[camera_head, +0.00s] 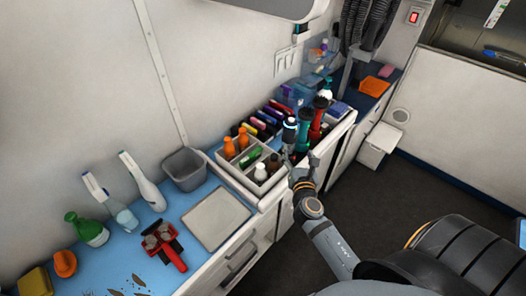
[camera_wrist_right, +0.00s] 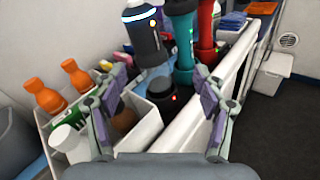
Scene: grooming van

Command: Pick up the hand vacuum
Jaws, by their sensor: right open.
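Three upright bottle-like devices stand at the right end of the counter: a dark one with a pale top and lit ring (camera_head: 289,131), a teal one (camera_head: 304,128) and a red one (camera_head: 317,121). They may be hand vacuums, but I cannot tell for sure which is the one named. In the right wrist view the dark device (camera_wrist_right: 142,35) stands just ahead, with the teal (camera_wrist_right: 183,40) and red (camera_wrist_right: 206,30) ones to its right. My right gripper (camera_head: 301,166) is open and empty in front of them, its fingers (camera_wrist_right: 160,85) apart. My left gripper is not in view.
A pale divided caddy (camera_head: 237,170) with orange bottles (camera_head: 229,147) stands left of the devices. The dark floor (camera_head: 380,200) at right is clear.

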